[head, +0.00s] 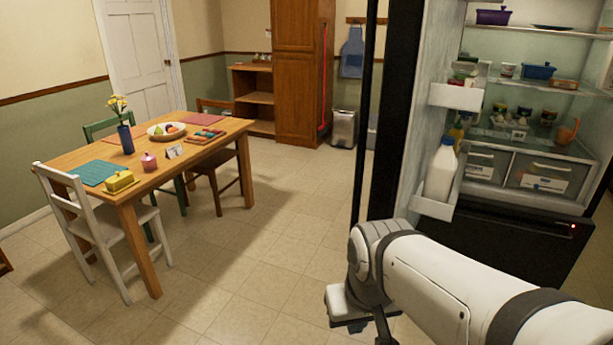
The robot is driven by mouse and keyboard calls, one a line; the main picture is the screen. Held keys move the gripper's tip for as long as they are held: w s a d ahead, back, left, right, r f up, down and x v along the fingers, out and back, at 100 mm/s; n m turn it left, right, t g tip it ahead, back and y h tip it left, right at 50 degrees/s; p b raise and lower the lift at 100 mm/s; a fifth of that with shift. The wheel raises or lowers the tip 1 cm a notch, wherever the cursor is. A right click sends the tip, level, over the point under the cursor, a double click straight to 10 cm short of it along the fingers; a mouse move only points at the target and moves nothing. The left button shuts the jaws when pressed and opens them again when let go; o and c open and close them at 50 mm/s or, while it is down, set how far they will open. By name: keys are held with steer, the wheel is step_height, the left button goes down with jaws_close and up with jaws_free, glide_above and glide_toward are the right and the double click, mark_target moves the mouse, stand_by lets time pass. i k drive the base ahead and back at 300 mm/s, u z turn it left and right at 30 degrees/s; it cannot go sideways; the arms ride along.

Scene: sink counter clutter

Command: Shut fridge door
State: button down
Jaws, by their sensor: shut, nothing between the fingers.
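The fridge door (397,110) stands wide open, swung out to the left of the fridge. I see its dark edge and its pale inner side with door bins. A long dark vertical handle (364,120) shows along its left side. A white bottle (441,172) stands in the lower door bin. The open fridge interior (535,105) shows at right. My white arm reaches in from the lower right, in front of the door's lower part. My gripper (383,325) is low at the bottom centre, shut and empty, partly hidden by my wrist. Whether it touches the door is unclear.
Fridge shelves hold a purple pot (492,17), a blue pot (538,71) and several jars. Below is a dark freezer drawer (515,245). A wooden table (150,190) with chairs stands at left. The tiled floor (255,255) between table and door is clear.

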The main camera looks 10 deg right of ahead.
mark_target(423, 37)
steer(key=z, duration=0.05)
steer(key=i, duration=1)
steer(key=u, duration=0.05)
